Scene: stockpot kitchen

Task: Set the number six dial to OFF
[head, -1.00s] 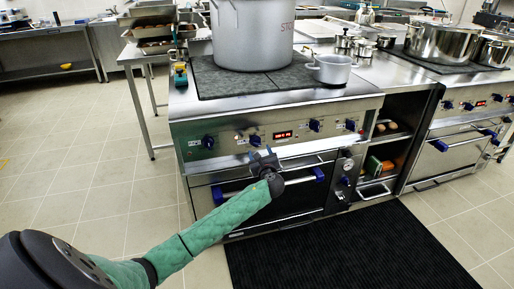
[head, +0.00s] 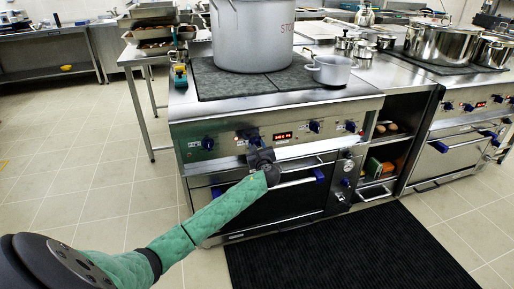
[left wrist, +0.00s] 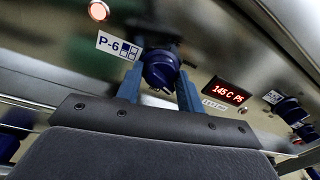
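The number six dial is a dark blue knob (left wrist: 160,70) on the steel front panel, beside a white "P-6" label (left wrist: 118,46) in the left wrist view. My left gripper (left wrist: 159,84) has its two blue fingers on either side of the knob, spread apart, with the knob's lower part between them. I cannot tell whether either finger touches it. In the head view my left gripper (head: 255,140) is up at the panel and covers most of this dial. The dial's setting mark is too small to read. My right gripper is in no view.
A red display (left wrist: 230,92) reads about 145 C P5, right of the dial. Another blue knob (head: 208,143) sits to the left on the panel. The oven handle (head: 300,181) runs below. A large stockpot (head: 252,38) and a small pot (head: 331,70) stand on the cooktop.

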